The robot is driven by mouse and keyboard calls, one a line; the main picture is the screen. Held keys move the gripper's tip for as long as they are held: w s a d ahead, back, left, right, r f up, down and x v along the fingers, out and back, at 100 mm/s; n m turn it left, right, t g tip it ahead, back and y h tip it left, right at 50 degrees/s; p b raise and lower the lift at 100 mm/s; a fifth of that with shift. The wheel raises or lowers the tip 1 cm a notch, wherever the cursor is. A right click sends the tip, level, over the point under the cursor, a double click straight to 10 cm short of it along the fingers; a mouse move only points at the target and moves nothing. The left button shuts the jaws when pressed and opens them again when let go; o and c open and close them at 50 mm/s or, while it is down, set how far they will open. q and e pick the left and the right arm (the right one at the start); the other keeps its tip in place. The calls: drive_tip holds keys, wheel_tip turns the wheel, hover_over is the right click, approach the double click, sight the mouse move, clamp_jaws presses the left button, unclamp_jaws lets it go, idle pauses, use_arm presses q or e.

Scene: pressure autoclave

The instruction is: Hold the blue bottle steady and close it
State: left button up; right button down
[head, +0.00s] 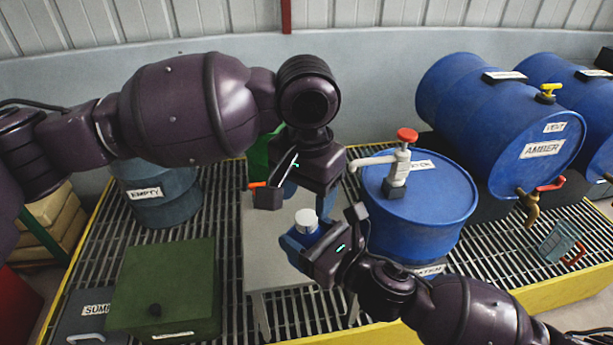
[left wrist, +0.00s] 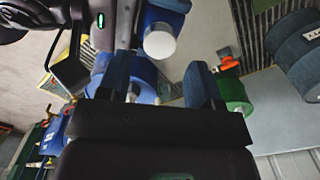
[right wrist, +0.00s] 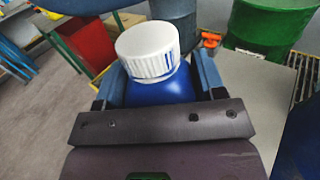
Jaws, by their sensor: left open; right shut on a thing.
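The blue bottle (right wrist: 160,92) has a ribbed white cap (right wrist: 148,50) on its neck; I cannot tell how tightly the cap sits. My right gripper (right wrist: 158,80) is shut on the bottle's body, a finger on each side below the cap. In the head view the cap (head: 306,219) faces up and the bottle is largely hidden by the right gripper. My left gripper (head: 297,201) is open and empty, just above the cap and apart from it. In the left wrist view the cap (left wrist: 159,44) lies beyond the open blue fingers.
A pale table (head: 262,265) stands under the grippers. A blue drum with a white, red-topped pump (head: 397,165) is close on the right. A green box (head: 165,285) and a drum labelled EMPTY (head: 160,193) stand left. Blue drums with taps (head: 500,125) lie at the right.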

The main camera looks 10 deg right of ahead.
sight(306, 217)
use_arm(q)
drive_tip(key=shift+f, duration=2.2)
drive_tip(key=c, duration=0.9)
drive_tip(key=o, duration=1.1)
wheel_tip(306, 217, up, 12)
drive_tip(key=shift+r, duration=0.1)
